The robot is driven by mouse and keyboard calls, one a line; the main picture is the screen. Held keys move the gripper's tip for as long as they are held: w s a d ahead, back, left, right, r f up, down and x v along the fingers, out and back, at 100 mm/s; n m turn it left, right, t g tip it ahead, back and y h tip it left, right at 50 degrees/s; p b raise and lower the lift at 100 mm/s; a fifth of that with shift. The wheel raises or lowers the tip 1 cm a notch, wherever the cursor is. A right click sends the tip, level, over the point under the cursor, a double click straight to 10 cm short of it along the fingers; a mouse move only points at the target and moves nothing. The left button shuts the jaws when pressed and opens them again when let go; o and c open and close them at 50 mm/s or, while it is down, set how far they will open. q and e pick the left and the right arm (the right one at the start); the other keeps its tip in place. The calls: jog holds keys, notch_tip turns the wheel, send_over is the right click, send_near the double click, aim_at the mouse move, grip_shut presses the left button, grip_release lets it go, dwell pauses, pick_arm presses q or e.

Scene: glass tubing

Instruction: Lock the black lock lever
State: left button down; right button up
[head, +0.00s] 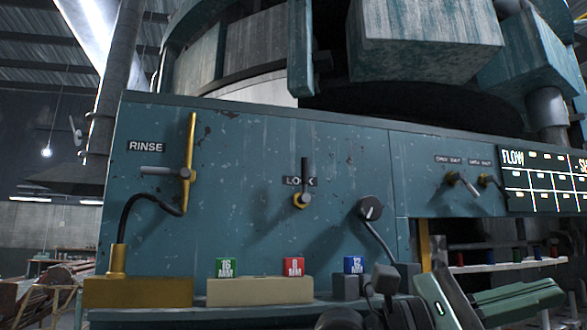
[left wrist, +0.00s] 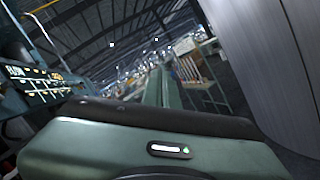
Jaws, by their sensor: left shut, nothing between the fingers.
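The left wrist view shows a green housing with a lit strip, but no fingers and no lever. My right gripper is not in view.
A yellow RINSE lever (head: 190,150) is left of the lock lever, and a round black knob (head: 370,208) is right of it. Green (head: 226,267), red (head: 293,266) and blue (head: 354,264) cubes sit below. The panel face around the lock lever is open.

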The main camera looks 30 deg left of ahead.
pick_arm(q)
jog(key=w+a+r+t+y, duration=0.2)
jog(key=a+r+t+y, duration=0.3)
jog(key=a, duration=0.4)
jog(key=w+a+r+t+y, duration=0.2)
jog(key=a+r+t+y, duration=0.1)
jog(key=a+r+y, duration=0.45)
jog(key=s+a+r+n+y, duration=0.3)
jog(key=s+a+r+y, duration=0.1)
jog(key=a, duration=0.6)
jog(key=s+a+r+n+t+y, duration=0.1)
jog(key=s+a+r+n+y, duration=0.2)
jog(key=a, duration=0.7)
jog(key=s+r+y, duration=0.2)
jog(key=s+y, duration=0.1)
jog(key=y, duration=0.1)
jog(key=shift+s+a+r+n, duration=0.2)
jog(key=shift+s+n, duration=0.05)
jog(key=shift+n, duration=0.15)
jog(key=shift+w, duration=0.1)
